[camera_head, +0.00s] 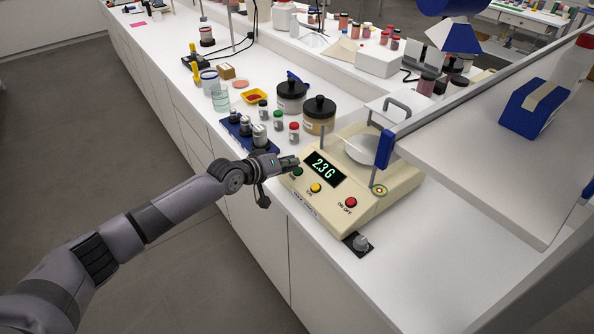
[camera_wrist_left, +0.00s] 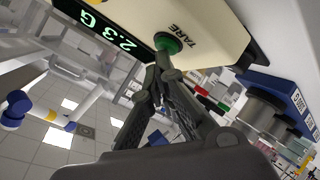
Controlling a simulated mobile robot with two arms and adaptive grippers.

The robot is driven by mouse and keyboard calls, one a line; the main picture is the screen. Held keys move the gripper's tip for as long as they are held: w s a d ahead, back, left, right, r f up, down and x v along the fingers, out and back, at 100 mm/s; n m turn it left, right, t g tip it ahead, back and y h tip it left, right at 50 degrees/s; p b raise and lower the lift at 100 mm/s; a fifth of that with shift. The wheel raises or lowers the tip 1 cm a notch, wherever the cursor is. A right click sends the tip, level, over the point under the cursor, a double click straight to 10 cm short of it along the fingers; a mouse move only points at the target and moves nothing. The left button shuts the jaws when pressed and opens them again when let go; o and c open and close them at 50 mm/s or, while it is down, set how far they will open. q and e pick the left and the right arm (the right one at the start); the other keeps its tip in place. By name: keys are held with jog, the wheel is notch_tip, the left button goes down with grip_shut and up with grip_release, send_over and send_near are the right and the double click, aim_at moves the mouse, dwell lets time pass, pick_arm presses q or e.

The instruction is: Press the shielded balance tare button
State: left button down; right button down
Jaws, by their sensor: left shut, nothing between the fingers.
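The cream balance (camera_head: 386,197) stands on the white bench, its lit display (camera_head: 323,168) reading 2.3 G. Its front has a yellow button (camera_head: 316,188), a red on/off button (camera_head: 351,202) and a green button (camera_head: 297,171) beside my left gripper (camera_head: 294,162). In the left wrist view the green button (camera_wrist_left: 168,42) sits next to the word TARE. My left gripper (camera_wrist_left: 161,62) is shut and empty, its fingertips right at this button. I cannot tell whether they touch or press it. My right gripper is not in view.
A blue weight block (camera_head: 240,131) and small jars (camera_head: 294,132) stand left of the balance. Two black-lidded jars (camera_head: 319,116) stand behind it. A white panel (camera_head: 480,150) spans the right side. The bench front right of the balance is mostly clear.

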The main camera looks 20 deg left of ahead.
pick_arm(q)
jog(key=shift+f, duration=0.1)
dwell(0.3)
jog(key=shift+s+a+r+p, duration=0.1)
jog(key=shift+s+r+p, duration=0.05)
jog(key=shift+r+p, duration=0.3)
jog(key=shift+s+a+r+p, duration=0.1)
jog(key=shift+r+p, duration=0.3)
jog(key=r+p, duration=0.2)
jog(key=s+a+r+p, duration=0.1)
jog(key=r+p, duration=0.2)
jog(key=shift+s+a+r+p, duration=0.15)
jog(key=shift+s+r+p, duration=0.15)
jog(key=shift+s+p, duration=0.05)
dwell(0.4)
